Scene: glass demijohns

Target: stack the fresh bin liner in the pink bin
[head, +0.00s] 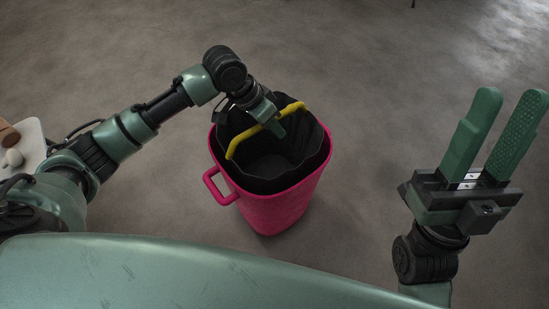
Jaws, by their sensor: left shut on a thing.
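The pink bin (277,211) stands upright on the floor in the middle of the head view, with a loop handle on its left side. The black bin liner (311,150) sits inside the bin's mouth, its upper edge a little above the pink rim at the back. A yellow handle (239,144) arches over the liner. My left gripper (276,128) reaches over the bin from the left and is shut on the yellow handle. My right gripper (509,112) is raised at the right, with its two green fingers apart and nothing between them.
A white surface (33,137) with a brown object (8,134) and a small pale object on it shows at the left edge. The grey floor (390,75) around the bin is clear. My own green body fills the bottom.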

